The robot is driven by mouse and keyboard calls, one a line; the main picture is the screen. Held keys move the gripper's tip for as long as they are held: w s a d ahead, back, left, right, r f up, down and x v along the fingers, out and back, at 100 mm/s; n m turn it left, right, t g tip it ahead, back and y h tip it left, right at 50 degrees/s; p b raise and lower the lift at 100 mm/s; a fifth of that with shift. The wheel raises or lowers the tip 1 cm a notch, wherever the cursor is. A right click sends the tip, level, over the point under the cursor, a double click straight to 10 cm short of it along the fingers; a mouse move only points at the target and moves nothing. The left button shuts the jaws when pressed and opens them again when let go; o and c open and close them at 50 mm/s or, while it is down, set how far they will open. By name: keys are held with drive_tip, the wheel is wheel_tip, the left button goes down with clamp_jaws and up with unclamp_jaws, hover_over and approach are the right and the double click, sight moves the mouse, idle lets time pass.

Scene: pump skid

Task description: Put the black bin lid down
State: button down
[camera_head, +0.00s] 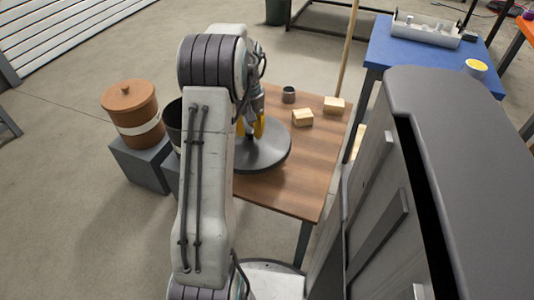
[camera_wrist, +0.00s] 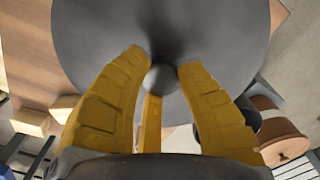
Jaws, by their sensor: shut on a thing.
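The black bin lid (camera_head: 275,152) is a round dark disc at the near left part of the wooden table (camera_head: 305,185), partly hidden behind my arm. In the wrist view the lid (camera_wrist: 215,35) fills the upper middle, with its round knob (camera_wrist: 162,78) between my yellow fingers. My gripper (camera_head: 250,128) points down at the lid and is shut on its knob. I cannot tell whether the lid touches the table top. A dark bin (camera_head: 174,125) shows left of my arm, mostly hidden by it.
A brown lidded pot (camera_head: 132,107) stands on a grey block (camera_head: 140,163) at the left. Two wooden blocks (camera_head: 302,117) and a small dark cup (camera_head: 289,94) sit farther back on the table. A blue table (camera_head: 400,50) stands behind; a large grey cabinet (camera_head: 460,120) is at the right.

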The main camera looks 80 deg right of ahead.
sight(266, 143)
drive_tip(key=s+f, duration=0.2)
drive_tip(key=s, duration=0.1)
drive_tip(key=s+a+f+b, duration=0.1)
drive_tip(key=shift+s, duration=0.4)
drive_tip(key=shift+f+b, duration=0.75)
drive_tip(key=shift+f, duration=1.3)
drive_tip(key=c, duration=1)
unclamp_jaws()
drive_tip(key=shift+r, duration=0.15)
wheel_tip(266, 143, up, 12)
drive_tip(key=p, duration=0.3)
drive_tip(key=shift+p, duration=0.3)
